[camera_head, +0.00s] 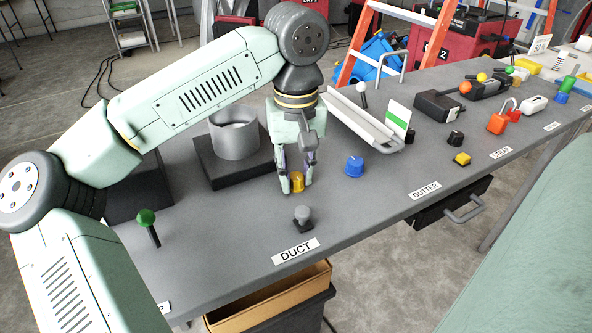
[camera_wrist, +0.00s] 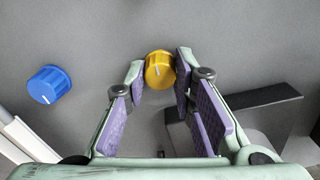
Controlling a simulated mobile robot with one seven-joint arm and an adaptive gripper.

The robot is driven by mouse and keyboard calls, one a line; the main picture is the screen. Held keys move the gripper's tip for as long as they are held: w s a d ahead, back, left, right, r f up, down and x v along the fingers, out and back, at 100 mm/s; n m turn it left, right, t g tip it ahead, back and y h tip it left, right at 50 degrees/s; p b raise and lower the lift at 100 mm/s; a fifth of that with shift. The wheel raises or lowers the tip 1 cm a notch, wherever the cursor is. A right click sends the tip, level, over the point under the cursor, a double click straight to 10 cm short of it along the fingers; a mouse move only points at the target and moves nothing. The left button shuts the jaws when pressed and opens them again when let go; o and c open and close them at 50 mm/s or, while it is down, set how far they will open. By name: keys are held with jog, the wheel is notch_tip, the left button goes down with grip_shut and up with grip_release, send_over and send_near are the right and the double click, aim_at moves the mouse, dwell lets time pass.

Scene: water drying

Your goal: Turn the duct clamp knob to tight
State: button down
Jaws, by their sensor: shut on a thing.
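The yellow knob (camera_head: 298,182) stands on the grey bench, behind the DUCT label (camera_head: 296,251) and in front of the round grey duct (camera_head: 235,135) on its dark base. My gripper (camera_head: 297,185) points down at the knob with a finger on each side, shut on it. In the wrist view the knob (camera_wrist: 159,70) sits between the fingertips (camera_wrist: 160,72), its top showing a pale pointer line. The fingers hide the knob's sides.
A blue knob (camera_head: 355,166) stands to the right, apart from my gripper. A grey-topped button (camera_head: 303,215) stands in front and a green-topped lever (camera_head: 147,222) to the left. The gutter trough (camera_head: 362,122) lies behind right. The bench front is mostly clear.

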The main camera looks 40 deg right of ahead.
aim_at(297, 176)
jog(key=c, duration=1.3)
grip_release()
jog(key=shift+c, duration=0.2)
notch_tip(297, 176, up, 12)
